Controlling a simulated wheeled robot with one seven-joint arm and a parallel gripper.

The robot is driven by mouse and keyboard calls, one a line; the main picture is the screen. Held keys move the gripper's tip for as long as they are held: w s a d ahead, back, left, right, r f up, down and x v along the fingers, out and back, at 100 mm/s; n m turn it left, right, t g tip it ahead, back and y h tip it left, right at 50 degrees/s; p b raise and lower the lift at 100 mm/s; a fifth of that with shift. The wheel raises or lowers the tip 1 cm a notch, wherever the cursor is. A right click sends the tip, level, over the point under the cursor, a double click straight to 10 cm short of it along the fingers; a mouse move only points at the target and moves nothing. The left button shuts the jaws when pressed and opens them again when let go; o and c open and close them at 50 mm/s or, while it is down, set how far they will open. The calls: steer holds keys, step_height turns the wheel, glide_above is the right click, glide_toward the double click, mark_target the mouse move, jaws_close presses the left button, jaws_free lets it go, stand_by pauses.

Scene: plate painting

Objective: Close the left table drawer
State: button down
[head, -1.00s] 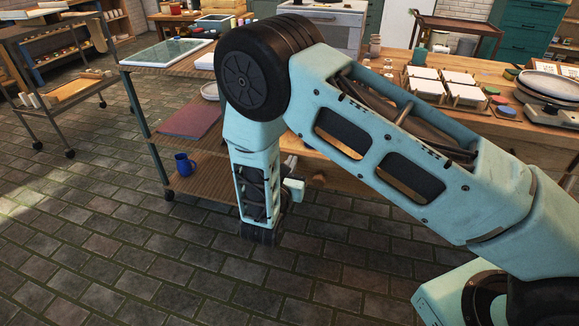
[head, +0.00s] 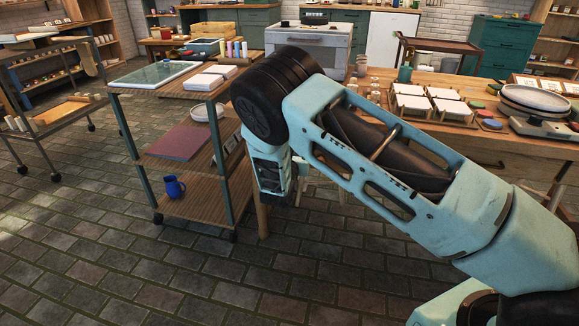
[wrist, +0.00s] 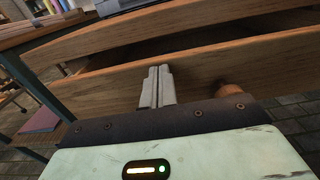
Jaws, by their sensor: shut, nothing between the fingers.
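In the wrist view, a brown wooden drawer front (wrist: 115,91) with a round wooden knob (wrist: 228,90) crosses the picture. A dark gap shows between its top edge and the wooden board above it, so the drawer stands at least partly open. My gripper (wrist: 157,72) is shut and empty, its two grey fingers side by side in front of the drawer front, left of the knob. I cannot tell whether the fingertips touch the wood. In the head view, my arm hides the drawer and the fingers. The wooden table (head: 535,147) stands at the right.
A shelf cart (head: 205,203) stands close on the left of my arm, with a blue mug (head: 173,187) on its lowest shelf. White trays (head: 411,103) and plates (head: 535,98) sit on the table. The brick floor (head: 110,255) in front is clear.

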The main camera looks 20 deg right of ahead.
steer(key=b+x, duration=0.2)
steer(key=x, duration=1)
steer(key=shift+f+b, duration=0.1)
steer(key=shift+b, duration=0.3)
steer(key=shift+w+d+r, duration=0.15)
steer(key=shift+w+r, duration=0.05)
steer(key=shift+r, duration=0.05)
steer(key=shift+d+r, duration=0.1)
steer(key=shift+r, duration=0.05)
